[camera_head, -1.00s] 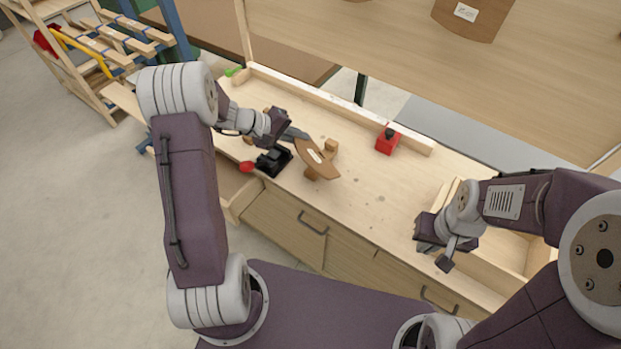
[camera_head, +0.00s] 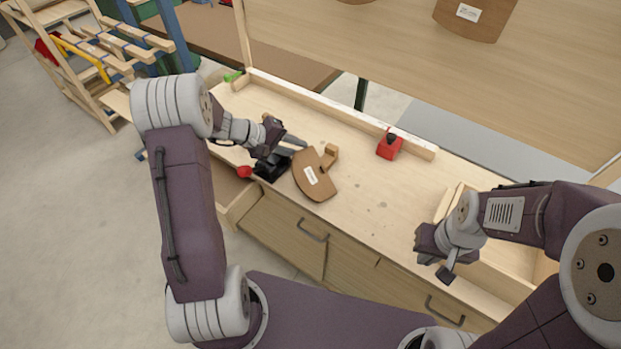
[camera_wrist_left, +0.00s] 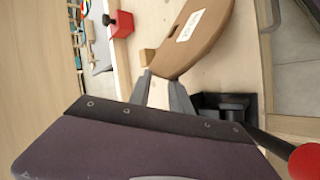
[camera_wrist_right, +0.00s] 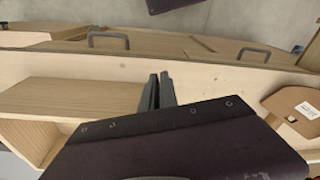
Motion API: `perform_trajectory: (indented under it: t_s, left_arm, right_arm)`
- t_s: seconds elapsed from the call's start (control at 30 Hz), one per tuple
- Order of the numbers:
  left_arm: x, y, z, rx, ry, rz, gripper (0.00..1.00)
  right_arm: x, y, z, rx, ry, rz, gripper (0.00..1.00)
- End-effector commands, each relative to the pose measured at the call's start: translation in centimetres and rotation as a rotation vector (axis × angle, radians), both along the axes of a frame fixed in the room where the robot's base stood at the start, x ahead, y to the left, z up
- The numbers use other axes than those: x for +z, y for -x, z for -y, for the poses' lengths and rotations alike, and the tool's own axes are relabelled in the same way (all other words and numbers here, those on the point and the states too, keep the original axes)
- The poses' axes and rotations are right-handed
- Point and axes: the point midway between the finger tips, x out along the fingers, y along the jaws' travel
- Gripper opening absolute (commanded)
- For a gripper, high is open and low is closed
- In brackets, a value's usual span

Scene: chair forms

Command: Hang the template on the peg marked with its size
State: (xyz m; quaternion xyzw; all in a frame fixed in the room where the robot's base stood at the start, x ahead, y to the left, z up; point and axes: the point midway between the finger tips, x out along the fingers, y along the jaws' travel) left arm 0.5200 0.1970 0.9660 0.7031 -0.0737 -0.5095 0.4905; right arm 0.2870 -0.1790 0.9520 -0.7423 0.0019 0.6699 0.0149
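The template (camera_head: 316,176) is a brown curved wooden piece with a white label, too small to read. It lies label up on the bench, near its front edge. It also shows in the left wrist view (camera_wrist_left: 196,38) and at the right of the right wrist view (camera_wrist_right: 296,108). My left gripper (camera_head: 300,146) is at the template's far-left edge, its fingers apart; in the left wrist view its tips (camera_wrist_left: 160,77) are beside the template's edge. My right gripper (camera_head: 436,268) is shut and empty over the bench's right part. Wooden bars (camera_head: 120,40) with blue marks stand at far left; no size is readable.
A red block with a black knob (camera_head: 390,146) and a small wooden block (camera_head: 330,155) sit on the bench. A black holder (camera_head: 270,167) is by the left gripper. Another labelled brown template (camera_head: 475,18) is on the upright board. The bench middle is clear.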

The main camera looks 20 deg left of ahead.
Motion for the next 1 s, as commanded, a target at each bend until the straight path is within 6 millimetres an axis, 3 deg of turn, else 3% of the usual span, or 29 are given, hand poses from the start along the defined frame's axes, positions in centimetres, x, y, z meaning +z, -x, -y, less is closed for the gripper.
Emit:
perform_trajectory:
  t_s: [0.4,0.87,1.0]
  left_arm:
    - [4.0,2.8,-3.6,0.001,-0.001,-0.001,0.23]
    - [4.1,3.0,-3.8,-0.001,0.000,-0.001,0.23]
    - [5.8,3.2,-4.1,0.000,-0.001,0.001,0.23]
  right_arm:
    - [2.2,0.0,0.0,0.000,0.000,0.000,0.04]
    - [2.2,0.0,0.0,0.000,0.000,0.000,0.04]
    - [3.5,0.0,0.0,0.000,0.000,0.000,0.04]
